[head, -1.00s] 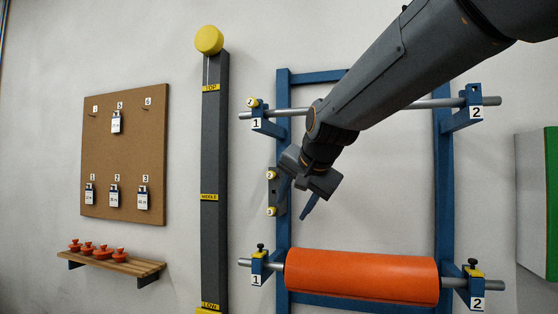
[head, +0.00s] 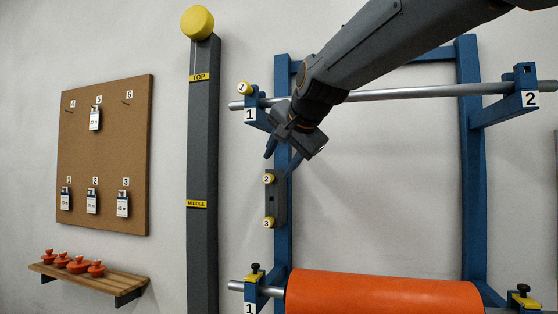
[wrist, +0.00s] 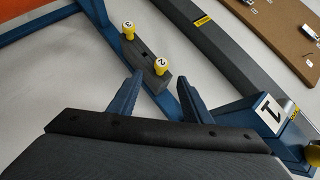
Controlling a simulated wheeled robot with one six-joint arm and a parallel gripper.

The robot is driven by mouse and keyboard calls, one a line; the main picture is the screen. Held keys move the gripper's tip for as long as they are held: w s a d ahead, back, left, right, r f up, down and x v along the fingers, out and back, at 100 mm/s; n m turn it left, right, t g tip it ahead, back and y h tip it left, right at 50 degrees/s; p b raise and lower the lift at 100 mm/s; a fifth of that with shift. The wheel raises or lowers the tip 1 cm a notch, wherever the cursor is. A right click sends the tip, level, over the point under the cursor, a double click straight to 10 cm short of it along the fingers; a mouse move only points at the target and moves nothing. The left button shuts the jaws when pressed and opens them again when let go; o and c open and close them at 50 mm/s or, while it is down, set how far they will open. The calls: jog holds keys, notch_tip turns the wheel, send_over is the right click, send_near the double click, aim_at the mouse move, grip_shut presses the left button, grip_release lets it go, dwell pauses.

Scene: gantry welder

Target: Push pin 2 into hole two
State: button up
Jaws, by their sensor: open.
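Pin 2 (head: 268,179) has a yellow head marked 2 and sits in the top of a dark grey holder (head: 270,202) on the left blue post. In the wrist view, pin 2 (wrist: 161,66) lies just beyond and between my fingertips, apart from them. My gripper (head: 281,156) is open and empty, a little above pin 2; both fingers show in the wrist view (wrist: 161,80). The upper right bracket (head: 524,85) is labelled 2 and carries the bar's right end. A small dark spot near its top may be hole two; I cannot tell.
Pin 3 (head: 268,223) sits lower in the same holder. A yellow-headed pin (head: 243,88) is at upper left bracket 1 (head: 251,106). A steel bar (head: 420,92) crosses the frame, with an orange roller (head: 385,291) below. A grey column (head: 203,150) stands left.

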aim_at(269, 176)
jog(key=p+x, duration=0.2)
jog(key=x, duration=0.5)
jog(key=shift+a+f, duration=0.1)
jog(key=shift+a, duration=0.1)
grip_shut()
